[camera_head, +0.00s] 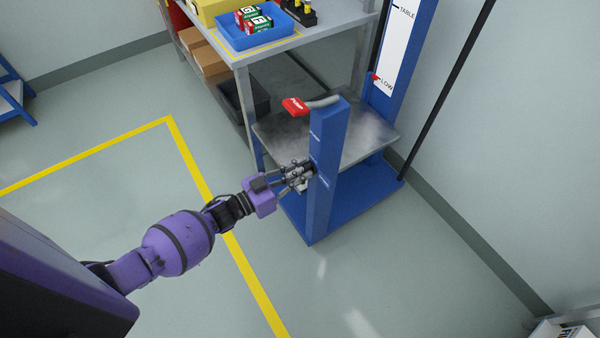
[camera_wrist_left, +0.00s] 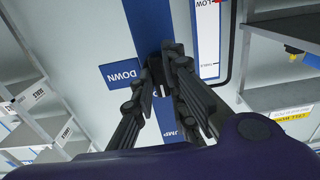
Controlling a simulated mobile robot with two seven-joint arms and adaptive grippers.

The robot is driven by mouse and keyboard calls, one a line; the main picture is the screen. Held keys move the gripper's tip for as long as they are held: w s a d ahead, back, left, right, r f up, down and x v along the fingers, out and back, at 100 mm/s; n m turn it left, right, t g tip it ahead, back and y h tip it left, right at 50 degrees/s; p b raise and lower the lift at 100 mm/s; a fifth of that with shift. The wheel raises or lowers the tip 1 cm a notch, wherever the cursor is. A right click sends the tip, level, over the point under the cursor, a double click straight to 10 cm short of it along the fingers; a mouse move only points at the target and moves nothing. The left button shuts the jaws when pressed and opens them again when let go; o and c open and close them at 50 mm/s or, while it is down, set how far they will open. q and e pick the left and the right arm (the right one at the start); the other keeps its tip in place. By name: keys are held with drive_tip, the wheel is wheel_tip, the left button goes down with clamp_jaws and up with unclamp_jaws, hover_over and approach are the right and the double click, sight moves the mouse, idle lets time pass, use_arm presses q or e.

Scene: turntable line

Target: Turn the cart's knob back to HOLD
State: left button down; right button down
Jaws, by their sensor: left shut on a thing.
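The blue cart (camera_head: 324,190) has an upright post at its front, with a red-tipped lever (camera_head: 296,106) on top and a grey platform (camera_head: 365,135) behind. My left gripper (camera_head: 308,172) is at the post's left face, shut on the knob. In the left wrist view my fingers (camera_wrist_left: 166,75) close around the small dark knob (camera_wrist_left: 156,70), which is mostly hidden between them. The HOLD label cannot be made out, nor the knob's exact setting. My right gripper is not in view.
A shelf bench (camera_head: 245,58) behind the cart carries a blue tray (camera_head: 240,40) with small boxes. A mast scale (camera_head: 393,50) marks TABLE and LOW, with a red pointer near LOW. Yellow floor lines (camera_head: 190,160) run left of the cart. Floor in front is clear.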

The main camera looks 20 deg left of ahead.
use_arm(q)
drive_tip(key=c, duration=1.8)
unclamp_jaws()
drive_tip(key=shift+c, duration=0.2)
drive_tip(key=shift+o, duration=0.5)
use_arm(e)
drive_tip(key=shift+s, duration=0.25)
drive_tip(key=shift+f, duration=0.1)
use_arm(q)
drive_tip(key=shift+s+a, duration=0.15)
drive_tip(key=shift+s, duration=0.05)
drive_tip(key=v, duration=1.1)
drive_tip(key=shift+s+a, duration=0.2)
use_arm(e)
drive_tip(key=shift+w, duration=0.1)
use_arm(q)
drive_tip(key=shift+f, duration=0.1)
